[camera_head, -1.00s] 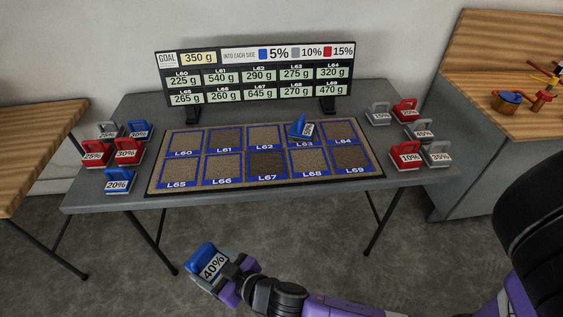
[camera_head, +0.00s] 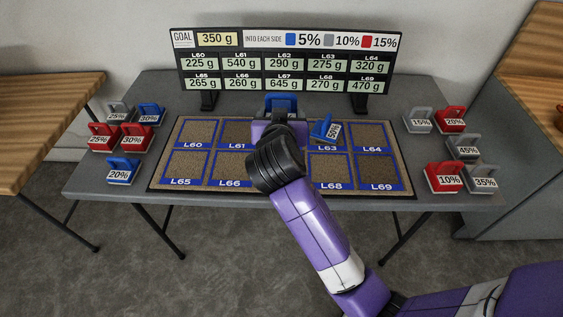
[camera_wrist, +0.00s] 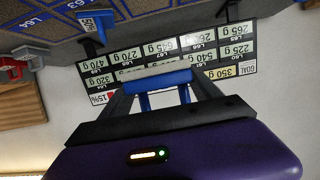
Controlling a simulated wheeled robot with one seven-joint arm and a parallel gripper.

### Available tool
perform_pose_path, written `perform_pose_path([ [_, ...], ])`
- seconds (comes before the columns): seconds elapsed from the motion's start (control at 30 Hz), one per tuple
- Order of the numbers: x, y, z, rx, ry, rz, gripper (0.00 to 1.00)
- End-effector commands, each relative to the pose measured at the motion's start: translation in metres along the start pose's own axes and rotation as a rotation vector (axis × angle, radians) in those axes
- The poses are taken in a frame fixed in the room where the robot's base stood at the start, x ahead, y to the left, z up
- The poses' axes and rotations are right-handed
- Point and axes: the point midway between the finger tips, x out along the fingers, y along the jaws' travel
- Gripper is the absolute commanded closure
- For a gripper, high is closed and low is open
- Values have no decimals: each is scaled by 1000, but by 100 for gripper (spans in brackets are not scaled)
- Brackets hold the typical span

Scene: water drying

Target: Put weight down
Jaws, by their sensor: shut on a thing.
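My gripper (camera_head: 280,118) is shut on a blue weight (camera_head: 281,102) at the back middle of the board, around the L62 cell. The weight's label is hidden now; it read 40% earlier. In the wrist view the weight's blue handle (camera_wrist: 163,80) is between the fingers. I cannot tell whether the weight touches the board. Another blue weight (camera_head: 326,130), seemingly marked 50%, stands on L63 just to the right. The board (camera_head: 410,190) has brown, blue-framed cells; my arm hides L62 and L67.
A display (camera_head: 285,65) stands behind the board, showing goal 350 g and several gram readings. Blue, grey and red weights stand left of the board, including a blue 20% one (camera_head: 123,171). Grey and red weights stand right, including a red 10% one (camera_head: 443,177).

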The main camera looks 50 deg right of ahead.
Motion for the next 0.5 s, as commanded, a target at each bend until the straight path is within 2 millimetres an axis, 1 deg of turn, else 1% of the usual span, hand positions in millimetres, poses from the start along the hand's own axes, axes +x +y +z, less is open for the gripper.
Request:
perform_pose_path([
  [0.5, 46, 1, 112, -7, -4, 1, 80],
])
